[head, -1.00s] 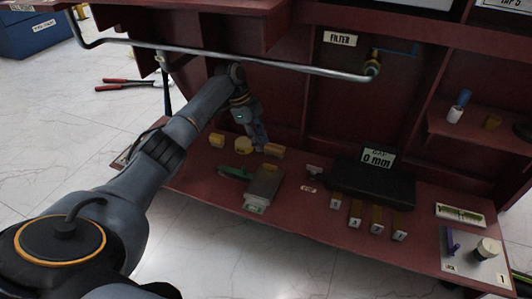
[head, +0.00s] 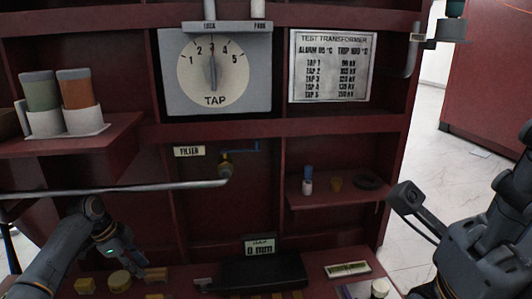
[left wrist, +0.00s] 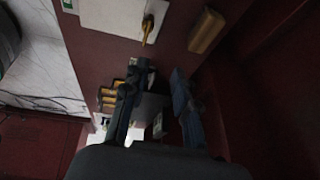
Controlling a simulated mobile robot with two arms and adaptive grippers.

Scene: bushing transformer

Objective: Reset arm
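A tap dial (head: 212,75) and a test transformer plate (head: 332,68) are on the panel above. A shelf (head: 110,138) with two jars stands at the left, a smaller shelf (head: 335,198) at the right. A dark gauge box (head: 262,271) sits on the bench. Open floor (head: 420,165) shows at the right.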

